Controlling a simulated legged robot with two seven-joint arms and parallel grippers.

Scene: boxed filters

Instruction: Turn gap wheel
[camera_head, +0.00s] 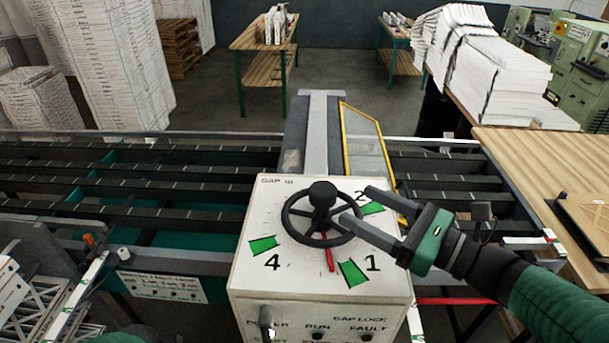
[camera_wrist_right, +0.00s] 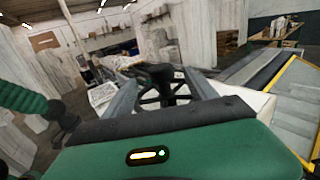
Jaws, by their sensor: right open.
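The gap wheel (camera_head: 290,222) is a black handwheel with spokes and an upright black knob (camera_head: 322,194). It sits on top of a white control box (camera_head: 262,203) with green marks, where 2, 4 and 1 can be read. A red pointer (camera_head: 329,260) under the wheel points toward the front, between 4 and 1. My right gripper (camera_head: 354,203) is open at the wheel's right side, one finger over the rim. I cannot tell if it touches. In the right wrist view the wheel (camera_wrist_right: 150,97) and knob (camera_wrist_right: 161,74) show between the two fingers. My left gripper is not visible.
Dark conveyor rails (camera_head: 130,185) run left and right behind the box. A yellow-framed guard (camera_head: 368,145) stands just behind it. A wooden table (camera_head: 530,160) is at right. Smaller knobs and labels, including GAP LOCK, are on the box's front.

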